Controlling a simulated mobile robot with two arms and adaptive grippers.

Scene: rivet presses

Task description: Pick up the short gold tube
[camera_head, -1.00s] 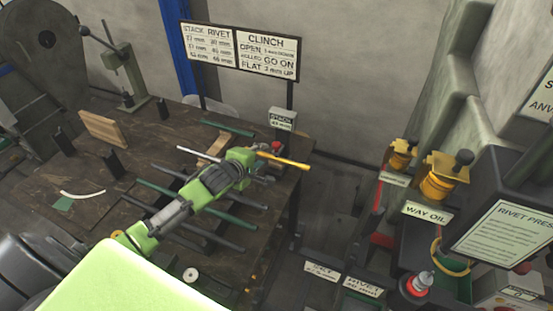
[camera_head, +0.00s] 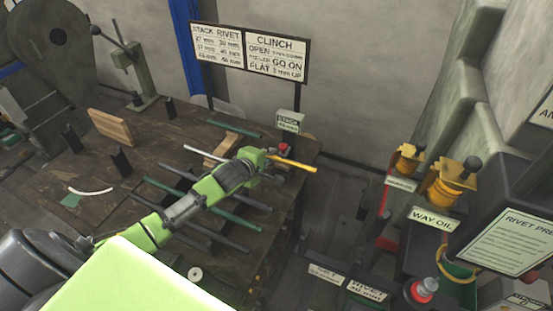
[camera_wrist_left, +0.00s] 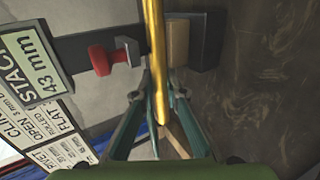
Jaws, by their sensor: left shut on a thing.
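The short gold tube (camera_head: 296,164) is held in my left gripper (camera_head: 272,158), above the right end of the dark workbench. It sticks out to the right of the gripper in the head view. In the left wrist view the gold tube (camera_wrist_left: 156,62) runs up from between the two fingers of my left gripper (camera_wrist_left: 162,112), which are shut on it. My right gripper is not in view.
Several dark and green tubes (camera_head: 232,218) lie on the workbench (camera_head: 95,215). A stack gauge sign (camera_head: 290,121) stands at its far right corner, close behind the gripper. An oil station (camera_head: 443,190) is at the right, with floor between.

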